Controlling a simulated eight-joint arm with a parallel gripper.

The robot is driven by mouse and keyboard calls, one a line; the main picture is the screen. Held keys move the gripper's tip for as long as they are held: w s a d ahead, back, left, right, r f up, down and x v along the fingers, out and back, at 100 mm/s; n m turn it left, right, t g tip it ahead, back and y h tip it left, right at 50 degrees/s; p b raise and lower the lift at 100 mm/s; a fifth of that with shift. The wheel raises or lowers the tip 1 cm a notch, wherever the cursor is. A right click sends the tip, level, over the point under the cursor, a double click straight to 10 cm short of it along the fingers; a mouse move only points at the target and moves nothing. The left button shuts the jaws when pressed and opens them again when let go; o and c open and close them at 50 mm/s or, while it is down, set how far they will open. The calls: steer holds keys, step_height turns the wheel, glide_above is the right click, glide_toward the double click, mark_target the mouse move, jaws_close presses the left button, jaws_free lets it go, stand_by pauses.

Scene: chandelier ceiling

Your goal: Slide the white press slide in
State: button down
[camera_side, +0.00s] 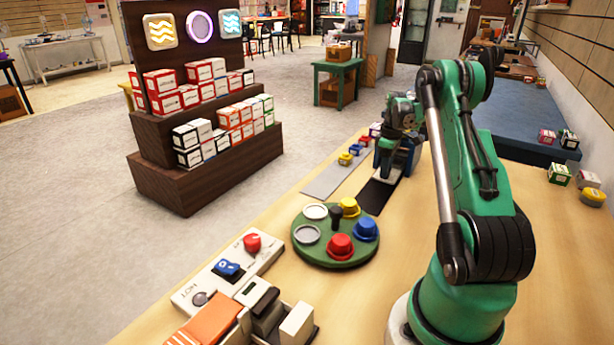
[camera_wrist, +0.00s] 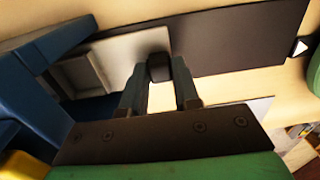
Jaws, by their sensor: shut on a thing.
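The white press slide (camera_wrist: 125,48) shows in the wrist view as a pale plate with a square recess at its left. Its left end is beside the blue press (camera_wrist: 35,100); how far it reaches inside is hidden. My gripper (camera_wrist: 159,82) is shut on the slide's dark knob (camera_wrist: 158,64), with one finger on each side. A black track (camera_wrist: 235,35) runs right from the slide. In the side view the blue press (camera_side: 398,158) stands at the far end of the table, at the head of the black track (camera_side: 379,194).
A green round stand (camera_side: 325,256) with red, blue and yellow pots sits nearer on the table. A grey strip (camera_side: 322,187) with small coloured items lies left of the track. A control box (camera_side: 215,285) with a red button is at front left. A boxed-goods shelf (camera_side: 165,180) stands beyond.

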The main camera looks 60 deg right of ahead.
steer(key=c, duration=0.6)
jaws_free()
steer(key=shift+d, duration=0.2)
steer(key=shift+c, duration=0.2)
steer(key=shift+r, duration=2.85)
steer(key=shift+r, duration=2.5)
jaws_close()
